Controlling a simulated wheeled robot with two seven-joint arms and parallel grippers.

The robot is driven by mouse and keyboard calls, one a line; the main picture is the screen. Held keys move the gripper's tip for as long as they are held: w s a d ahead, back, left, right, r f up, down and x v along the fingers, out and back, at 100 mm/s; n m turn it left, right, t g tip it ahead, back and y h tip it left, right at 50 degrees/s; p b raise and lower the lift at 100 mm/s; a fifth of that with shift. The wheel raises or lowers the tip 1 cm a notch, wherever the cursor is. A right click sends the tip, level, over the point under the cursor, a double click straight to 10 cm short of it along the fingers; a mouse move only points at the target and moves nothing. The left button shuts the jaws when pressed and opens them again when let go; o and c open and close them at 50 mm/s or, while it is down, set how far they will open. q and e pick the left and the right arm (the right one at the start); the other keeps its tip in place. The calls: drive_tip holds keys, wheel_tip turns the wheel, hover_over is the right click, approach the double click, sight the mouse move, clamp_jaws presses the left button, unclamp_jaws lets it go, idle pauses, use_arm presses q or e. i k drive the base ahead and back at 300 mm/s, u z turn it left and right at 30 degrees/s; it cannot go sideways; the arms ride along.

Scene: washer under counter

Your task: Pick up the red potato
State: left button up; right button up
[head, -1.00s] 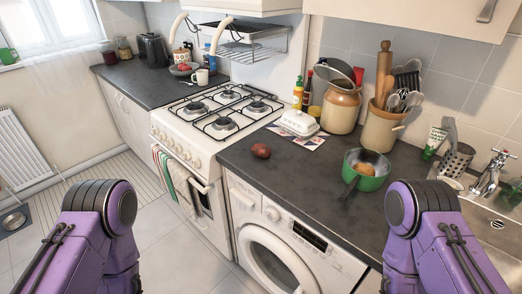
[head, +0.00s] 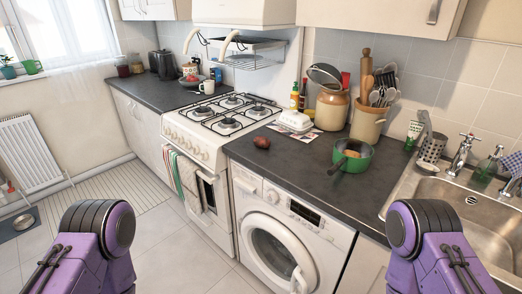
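The red potato (head: 262,142) lies on the dark counter (head: 290,168) above the washer, near the stove side and close to the front edge. It is small, reddish-brown and stands clear of other things. Only purple upper links of my two arms show at the lower left and lower right of the head view. Both grippers are out of view, and neither arm part is near the potato.
A green pan (head: 352,157) with something brownish in it stands to the right of the potato. A white butter dish (head: 296,121) is behind it. The gas stove (head: 205,150) is to the left, the sink (head: 462,215) far right. The washer (head: 285,232) is below the counter.

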sight(262, 141)
drive_tip(key=u, duration=1.1)
drive_tip(key=i, duration=0.95)
drive_tip(key=z, duration=2.2)
